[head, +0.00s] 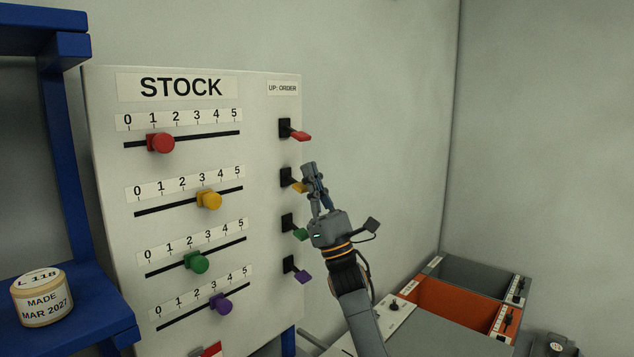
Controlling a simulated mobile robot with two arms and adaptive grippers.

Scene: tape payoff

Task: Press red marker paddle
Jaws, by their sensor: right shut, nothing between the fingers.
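The red paddle (300,136) sticks out to the right from a black mount near the right edge of the white stock board (270,230), under the "UP: ORDER" label. It slopes slightly down, like the paddles below it. My right gripper (310,172) is shut and empty, pointing up. Its fingertips appear just below the red paddle, with a visible gap, and partly cover the yellow paddle (299,187). I cannot tell if the fingers touch the yellow paddle. My left gripper is not in view.
Green (300,234) and purple (302,276) paddles sit lower. A red slider knob (162,142) and other colored knobs are on the board. A blue shelf (85,310) holds a tape roll (41,297). An orange bin (455,305) stands lower right.

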